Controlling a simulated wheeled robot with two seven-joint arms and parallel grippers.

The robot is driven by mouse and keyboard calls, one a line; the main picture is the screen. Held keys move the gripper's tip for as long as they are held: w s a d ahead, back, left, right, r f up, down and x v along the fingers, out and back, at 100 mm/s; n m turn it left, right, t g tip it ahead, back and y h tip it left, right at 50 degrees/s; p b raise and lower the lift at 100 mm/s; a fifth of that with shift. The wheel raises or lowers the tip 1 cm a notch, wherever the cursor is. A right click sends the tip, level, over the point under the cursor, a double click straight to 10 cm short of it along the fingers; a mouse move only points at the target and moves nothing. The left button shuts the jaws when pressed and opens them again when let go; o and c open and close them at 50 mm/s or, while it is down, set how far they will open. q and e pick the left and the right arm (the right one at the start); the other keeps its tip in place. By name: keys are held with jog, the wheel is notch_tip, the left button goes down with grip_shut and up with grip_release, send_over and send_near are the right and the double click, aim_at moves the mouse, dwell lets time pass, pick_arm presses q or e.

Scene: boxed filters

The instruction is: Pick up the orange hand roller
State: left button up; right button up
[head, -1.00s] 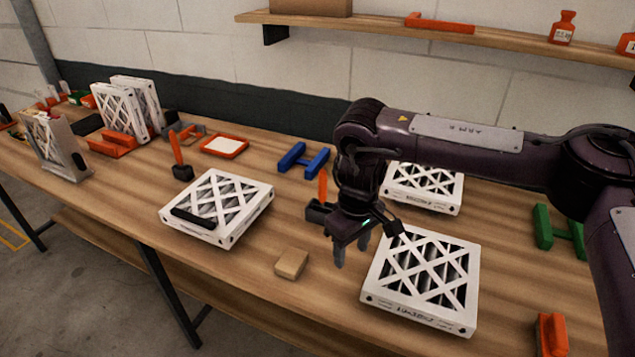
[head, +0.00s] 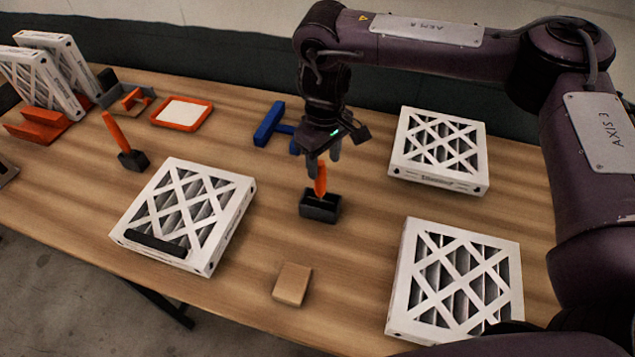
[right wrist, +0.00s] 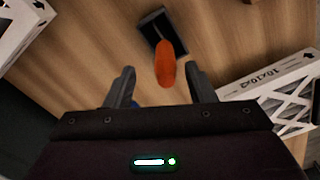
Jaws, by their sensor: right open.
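An orange-handled hand roller with a dark block-shaped head (head: 320,207) stands upright on the table, its orange handle (head: 321,181) pointing up. My right gripper (head: 324,160) is open and empty, pointing down just above that handle. In the right wrist view, the orange handle (right wrist: 165,66) shows between the two spread fingers, closer to the right one, with the dark head (right wrist: 158,30) beyond. A similar orange-handled tool (head: 131,158) stands farther left, its handle tilted. My left gripper is not in view.
White framed filters lie at left (head: 187,212), back right (head: 438,150) and front right (head: 455,280). A small tan block (head: 292,284) lies in front. A blue tool (head: 270,124) and an orange-rimmed tray (head: 181,113) lie behind. Bare wood surrounds the roller.

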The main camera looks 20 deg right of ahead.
aim_at(320, 178)
jog(key=shift+s+a+f+p, duration=0.1)
jog(key=shift+s+f+p, duration=0.15)
jog(key=shift+f+p, duration=0.45)
jog(key=shift+w+a+f+p, duration=0.1)
jog(key=shift+a+f+p, duration=0.05)
jog(key=shift+f+p, duration=0.5)
jog(key=f, duration=0.3)
jog(key=shift+w+a+f, duration=0.1)
jog(key=shift+w+f, duration=0.1)
jog(key=shift+c, duration=0.7)
jog(key=c, duration=0.5)
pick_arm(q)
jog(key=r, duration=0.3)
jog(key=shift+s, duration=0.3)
pick_arm(e)
jog(key=c, duration=0.4)
